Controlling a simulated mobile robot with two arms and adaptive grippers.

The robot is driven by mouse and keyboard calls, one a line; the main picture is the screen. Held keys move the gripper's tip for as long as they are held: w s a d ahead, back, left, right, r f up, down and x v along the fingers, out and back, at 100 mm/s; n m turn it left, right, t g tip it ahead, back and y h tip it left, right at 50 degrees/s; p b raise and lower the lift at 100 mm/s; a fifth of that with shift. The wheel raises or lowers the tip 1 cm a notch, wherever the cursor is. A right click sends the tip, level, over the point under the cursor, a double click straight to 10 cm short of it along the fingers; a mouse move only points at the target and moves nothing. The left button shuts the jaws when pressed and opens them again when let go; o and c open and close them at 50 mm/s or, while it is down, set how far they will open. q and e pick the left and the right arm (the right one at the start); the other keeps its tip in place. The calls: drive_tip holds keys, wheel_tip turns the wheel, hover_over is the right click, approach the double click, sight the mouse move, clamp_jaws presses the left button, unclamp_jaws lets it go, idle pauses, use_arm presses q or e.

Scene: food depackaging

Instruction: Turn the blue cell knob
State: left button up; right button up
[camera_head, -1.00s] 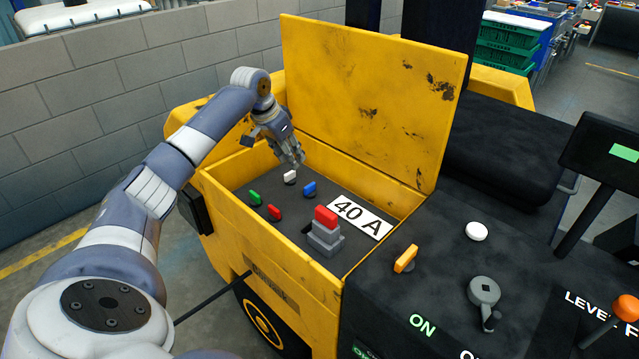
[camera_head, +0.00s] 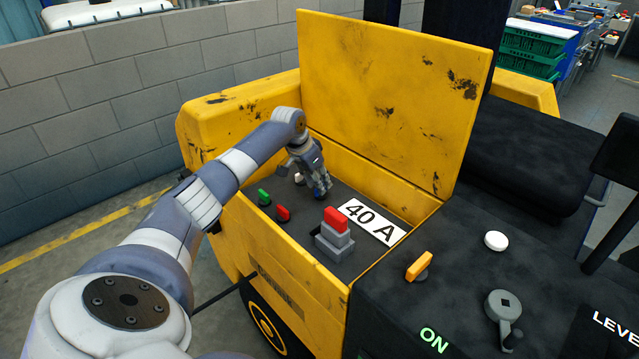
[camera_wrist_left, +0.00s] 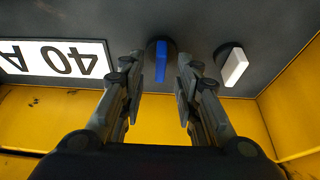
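The blue cell knob (camera_wrist_left: 161,61) stands on the dark panel in the left wrist view, its blue grip on a dark round base. My left gripper (camera_wrist_left: 158,68) is open, with one finger on each side of the knob and a gap to it on both sides. In the head view my left gripper (camera_head: 322,190) points down over the panel (camera_head: 300,225) inside the yellow box, and it hides the blue knob there. My right gripper is in neither view.
White (camera_wrist_left: 235,67), green (camera_head: 264,197) and red (camera_head: 283,213) knobs sit close by. A red-topped grey switch (camera_head: 335,240) and a "40 A" label (camera_head: 372,221) are nearer the front. The raised yellow lid (camera_head: 395,90) stands behind, and yellow walls (camera_head: 290,255) surround the panel.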

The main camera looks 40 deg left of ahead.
use_arm(q)
drive_tip(key=shift+x, duration=0.8)
clamp_jaws()
